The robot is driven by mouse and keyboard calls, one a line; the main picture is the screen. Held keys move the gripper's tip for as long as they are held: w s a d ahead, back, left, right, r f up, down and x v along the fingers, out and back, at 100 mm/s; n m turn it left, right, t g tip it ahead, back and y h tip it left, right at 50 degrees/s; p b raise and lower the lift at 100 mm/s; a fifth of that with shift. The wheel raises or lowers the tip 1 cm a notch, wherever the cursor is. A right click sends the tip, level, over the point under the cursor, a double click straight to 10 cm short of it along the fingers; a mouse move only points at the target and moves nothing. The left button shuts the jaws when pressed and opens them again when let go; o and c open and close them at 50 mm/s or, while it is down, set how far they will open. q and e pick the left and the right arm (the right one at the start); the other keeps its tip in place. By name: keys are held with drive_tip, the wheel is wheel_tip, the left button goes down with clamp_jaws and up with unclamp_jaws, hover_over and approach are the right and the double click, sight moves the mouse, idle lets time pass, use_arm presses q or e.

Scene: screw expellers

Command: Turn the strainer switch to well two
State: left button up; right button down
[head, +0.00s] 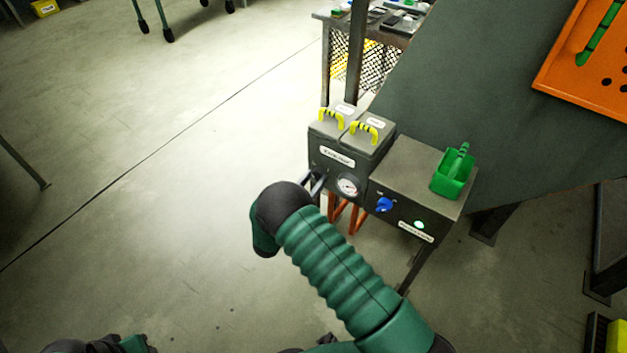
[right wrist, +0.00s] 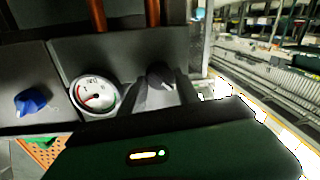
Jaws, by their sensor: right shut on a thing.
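The strainer box (head: 352,133), dark grey with two lids and yellow handles, stands right of centre in the head view. Its front has a round white gauge (head: 348,186) and a black knob switch (right wrist: 158,74). My right gripper (head: 317,184) is at the left part of this front. In the right wrist view its two fingers (right wrist: 163,88) are shut on the black knob, one on each side. The gauge (right wrist: 96,96) is just left of the fingers. The knob's markings cannot be read. My left gripper is not in view.
A blue knob (head: 384,204) and a lit green button (head: 419,224) are on the adjoining grey box. A green holder (head: 454,174) stands on top of that box. An orange panel (head: 590,65) is at upper right.

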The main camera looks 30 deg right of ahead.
drive_tip(key=m, duration=1)
drive_tip(key=m+h, duration=0.1)
drive_tip(key=m, duration=0.2)
drive_tip(key=shift+f+m+g, duration=0.25)
drive_tip(key=shift+m+g, duration=0.05)
drive_tip(key=shift+m, duration=0.1)
drive_tip(key=shift+f+m, duration=0.1)
drive_tip(key=shift+m, duration=2.1)
drive_tip(key=shift+s+g, duration=0.1)
drive_tip(key=shift+g, duration=0.2)
drive_tip(key=c, duration=0.9)
unclamp_jaws()
drive_tip(key=shift+h, duration=0.3)
